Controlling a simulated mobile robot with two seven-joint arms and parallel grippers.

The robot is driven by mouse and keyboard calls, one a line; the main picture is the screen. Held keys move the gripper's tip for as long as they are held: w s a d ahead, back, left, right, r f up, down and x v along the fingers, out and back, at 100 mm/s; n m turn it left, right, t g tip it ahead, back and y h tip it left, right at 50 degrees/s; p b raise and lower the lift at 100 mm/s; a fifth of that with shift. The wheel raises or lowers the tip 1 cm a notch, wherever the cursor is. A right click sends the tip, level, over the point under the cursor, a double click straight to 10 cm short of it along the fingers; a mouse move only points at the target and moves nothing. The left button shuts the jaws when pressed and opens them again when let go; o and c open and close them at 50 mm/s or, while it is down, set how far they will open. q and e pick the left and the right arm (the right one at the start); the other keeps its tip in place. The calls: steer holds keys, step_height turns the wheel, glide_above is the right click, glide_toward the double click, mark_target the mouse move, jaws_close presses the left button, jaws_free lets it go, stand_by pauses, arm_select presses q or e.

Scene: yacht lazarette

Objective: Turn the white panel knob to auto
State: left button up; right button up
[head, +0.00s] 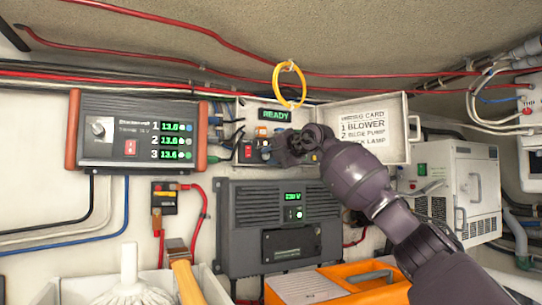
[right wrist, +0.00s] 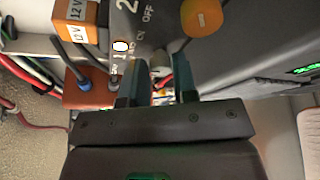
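The open panel box (head: 226,108) hangs on the back wall with a green READY display (head: 274,115). In the right wrist view, a small white round part (right wrist: 120,46), perhaps the white knob, shows on the grey panel face beside printed marks including ON and OFF. Its pointing direction is too small to tell. My right gripper (head: 284,150) is in front of the box and hides part of its inside. My left gripper is not in view.
An orange round knob (right wrist: 201,18) is close above the right finger. The box's lid (head: 388,130) stands open at the right. An orange-sided meter unit (head: 135,132) is left of the box; a grey charger (head: 245,225) is below. A yellow ring (head: 289,85) hangs above.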

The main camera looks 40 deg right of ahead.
steer(key=o, duration=0.3)
steer(key=shift+o, duration=0.2)
steer(key=s+r+b, duration=0.2)
steer(key=s, duration=0.8)
steer(key=shift+s+d+b, duration=0.2)
steer(key=shift+s+b, duration=0.1)
steer(key=shift+b, duration=0.1)
